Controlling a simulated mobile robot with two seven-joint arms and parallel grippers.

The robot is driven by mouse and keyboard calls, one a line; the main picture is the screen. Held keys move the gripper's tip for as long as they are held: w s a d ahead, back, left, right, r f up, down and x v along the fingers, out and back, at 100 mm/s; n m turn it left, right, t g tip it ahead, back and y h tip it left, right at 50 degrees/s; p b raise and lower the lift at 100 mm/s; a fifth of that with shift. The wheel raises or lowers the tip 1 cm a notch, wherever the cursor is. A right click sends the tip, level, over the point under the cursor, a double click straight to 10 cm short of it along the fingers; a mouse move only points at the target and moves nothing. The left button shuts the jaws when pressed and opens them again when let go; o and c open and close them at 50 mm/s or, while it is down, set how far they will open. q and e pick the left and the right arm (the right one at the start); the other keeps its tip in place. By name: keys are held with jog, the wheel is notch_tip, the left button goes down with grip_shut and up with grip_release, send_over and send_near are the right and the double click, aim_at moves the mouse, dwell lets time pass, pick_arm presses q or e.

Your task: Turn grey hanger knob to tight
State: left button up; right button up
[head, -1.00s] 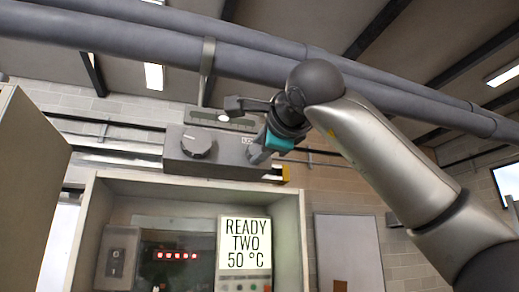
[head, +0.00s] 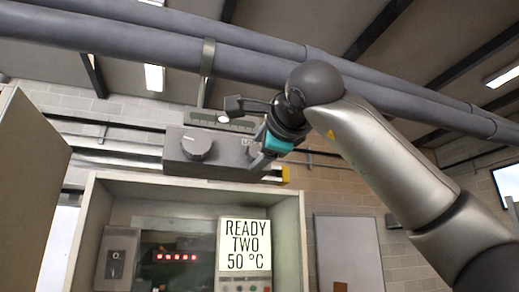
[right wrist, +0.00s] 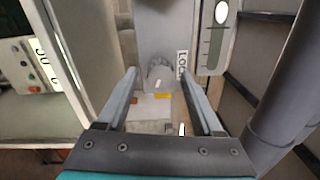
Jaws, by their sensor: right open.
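A grey box (head: 222,165) hangs on the metal strap. A round grey knob (head: 196,145) with a pale pointer line is on its left part. A label beginning LOO is right of it, partly covered. My right gripper (head: 245,136) is open at the box's right part, one finger above, one below. In the right wrist view, a grey rounded knob (right wrist: 160,73) shows between the open fingers (right wrist: 158,78), beside the LOO label (right wrist: 181,65). I cannot tell whether the fingers touch it. My left gripper is not in view.
An open cabinet (head: 100,190) stands below the box, with a screen (head: 244,246) reading READY TWO 50 °C. Its door (head: 30,170) stands open at the left. Thick grey pipes (head: 130,35) run overhead close to my right arm.

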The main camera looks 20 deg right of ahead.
jog(key=shift+s, duration=0.1)
jog(key=shift+s, duration=0.3)
jog(key=s+b, duration=0.4)
jog(key=s, duration=1)
jog(key=shift+s+d+f, duration=0.2)
jog(key=shift+s+f, duration=0.05)
jog(key=shift+f, duration=0.05)
